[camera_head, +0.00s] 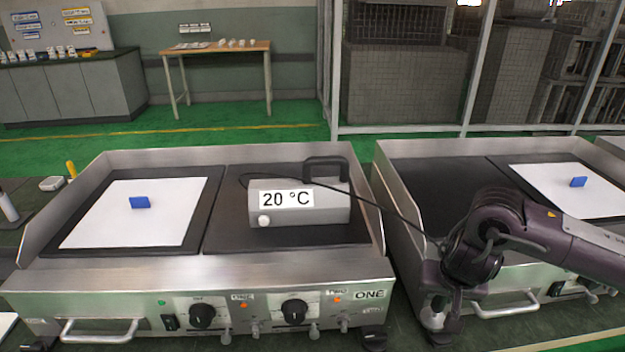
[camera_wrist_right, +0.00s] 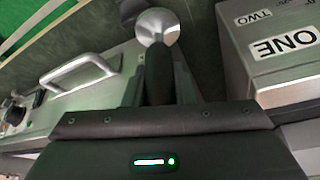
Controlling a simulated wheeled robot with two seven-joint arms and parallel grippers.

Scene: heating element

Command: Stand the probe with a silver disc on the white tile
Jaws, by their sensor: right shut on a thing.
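My right gripper (camera_head: 440,312) is shut on the probe, in front of the gap between the two griddles. In the right wrist view the probe's dark handle (camera_wrist_right: 158,75) sits between the fingers, and its silver disc (camera_wrist_right: 157,24) is at the far end. A thin black cable runs from the grey meter box (camera_head: 325,207), reading 20 °C, towards my right gripper. A white square tile (camera_head: 110,222) lies on the left griddle, with a small blue block (camera_head: 140,202) on it. Another white square (camera_head: 540,178) with a blue block (camera_head: 578,182) lies on the right griddle. My left gripper is out of view.
The left griddle (camera_head: 240,275), labelled ONE, has raised metal walls, knobs and a front handle (camera_head: 98,332). The right griddle (camera_head: 425,150) has similar walls. Its dark left plate (camera_head: 435,190) looks bare apart from the cable. A bench and a wooden table (camera_head: 215,48) stand far behind.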

